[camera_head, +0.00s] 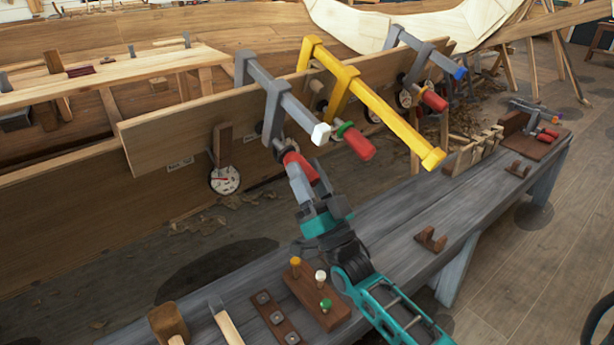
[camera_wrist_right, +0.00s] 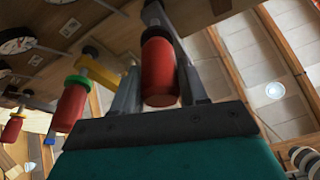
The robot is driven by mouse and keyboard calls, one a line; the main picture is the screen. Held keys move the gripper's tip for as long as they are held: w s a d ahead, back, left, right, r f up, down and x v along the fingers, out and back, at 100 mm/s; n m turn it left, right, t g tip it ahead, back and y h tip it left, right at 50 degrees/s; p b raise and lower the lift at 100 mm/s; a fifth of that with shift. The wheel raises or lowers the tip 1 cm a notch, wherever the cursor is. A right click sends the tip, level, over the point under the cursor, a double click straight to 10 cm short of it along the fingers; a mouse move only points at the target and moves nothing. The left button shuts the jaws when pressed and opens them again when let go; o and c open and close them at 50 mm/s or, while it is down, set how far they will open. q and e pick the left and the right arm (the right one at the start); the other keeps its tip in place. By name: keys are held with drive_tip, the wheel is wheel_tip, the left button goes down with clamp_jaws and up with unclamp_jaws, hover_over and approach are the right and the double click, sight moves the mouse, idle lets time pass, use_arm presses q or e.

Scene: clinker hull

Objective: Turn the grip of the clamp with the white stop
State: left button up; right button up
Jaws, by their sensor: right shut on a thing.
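The clamp with the white stop (camera_head: 321,134) is the grey clamp (camera_head: 272,88) at the left of a row of three on the plank. Its red grip (camera_head: 306,167) hangs below the bar, partly hidden by my right gripper. My right gripper (camera_head: 303,178) comes up from below and is shut on this red grip. In the right wrist view the red grip (camera_wrist_right: 160,72) stands between the two fingers (camera_wrist_right: 163,75). My left gripper is not in view.
A yellow clamp (camera_head: 375,98) with a red grip (camera_head: 358,143) and a grey clamp with a blue stop (camera_head: 460,73) are to the right. Dials, one of them at left (camera_head: 224,179), hang along the plank. A grey bench (camera_head: 390,215) with wooden blocks lies below my arm.

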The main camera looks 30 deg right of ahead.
drive_tip(key=shift+r+n+y, duration=0.1)
drive_tip(key=shift+n+y, duration=0.2)
drive_tip(key=shift+n, duration=0.2)
drive_tip(key=o, duration=1)
drive_tip(key=v, duration=1.3)
